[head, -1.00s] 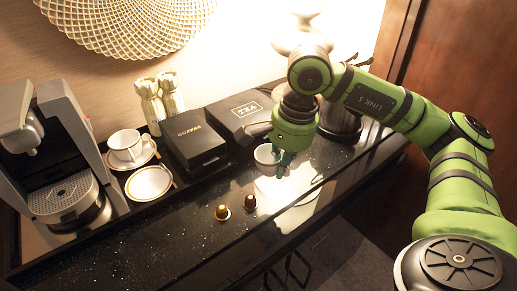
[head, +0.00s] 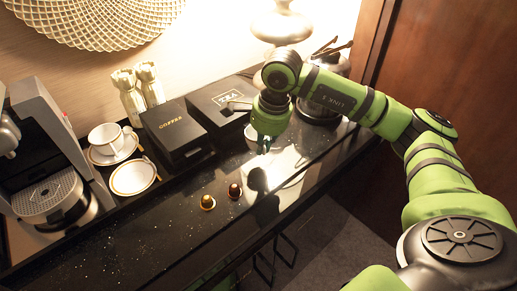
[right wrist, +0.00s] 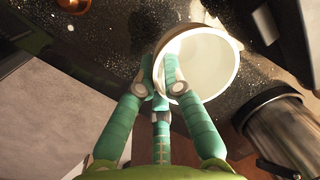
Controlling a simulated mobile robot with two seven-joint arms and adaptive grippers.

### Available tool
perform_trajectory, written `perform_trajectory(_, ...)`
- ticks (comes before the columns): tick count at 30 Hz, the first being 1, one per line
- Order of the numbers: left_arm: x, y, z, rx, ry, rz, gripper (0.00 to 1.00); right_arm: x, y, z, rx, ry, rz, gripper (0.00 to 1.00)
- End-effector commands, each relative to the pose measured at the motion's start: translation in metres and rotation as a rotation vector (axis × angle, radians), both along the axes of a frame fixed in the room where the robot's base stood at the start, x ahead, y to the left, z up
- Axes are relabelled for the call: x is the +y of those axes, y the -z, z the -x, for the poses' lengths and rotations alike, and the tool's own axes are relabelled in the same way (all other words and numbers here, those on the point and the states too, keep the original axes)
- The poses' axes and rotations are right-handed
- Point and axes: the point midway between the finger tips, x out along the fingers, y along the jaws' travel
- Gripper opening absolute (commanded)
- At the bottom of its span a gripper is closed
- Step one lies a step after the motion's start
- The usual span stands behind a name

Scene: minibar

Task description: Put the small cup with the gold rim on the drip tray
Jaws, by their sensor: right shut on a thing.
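My right gripper (head: 263,147) is shut on a small white cup (head: 251,136) near the right end of the black counter. In the head view the fingers partly hide the cup. In the right wrist view the fingers (right wrist: 163,80) grip the near left side of the cup (right wrist: 208,62), whose mouth faces the camera and looks empty. Its rim shows a tan-gold edge there. The drip tray (head: 42,192) is the grey round-fronted grille at the base of the coffee machine (head: 40,130), far left, with nothing on it. My left gripper is out of view.
A white cup (head: 107,138) on a saucer and a gold-rimmed plate (head: 133,177) stand right of the machine. Behind are a coffee box (head: 176,132) and a tea box (head: 222,97). Two capsules, a gold one (head: 207,202) and a dark one (head: 234,190), lie on the front counter.

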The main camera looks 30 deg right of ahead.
Motion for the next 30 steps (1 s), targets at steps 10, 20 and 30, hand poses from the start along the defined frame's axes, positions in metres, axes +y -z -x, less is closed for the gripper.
perform_trajectory(10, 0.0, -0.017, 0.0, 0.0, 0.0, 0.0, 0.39, 0.004, 0.034, -0.008, 0.005, 0.0, 0.002, 0.0)
perform_trajectory(20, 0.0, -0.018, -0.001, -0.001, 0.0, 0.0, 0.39, 0.004, 0.046, -0.009, -0.001, -0.002, 0.001, 0.0)
perform_trajectory(30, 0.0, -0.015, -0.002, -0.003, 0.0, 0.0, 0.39, 0.004, 0.049, -0.008, 0.0, -0.001, 0.001, 0.33)
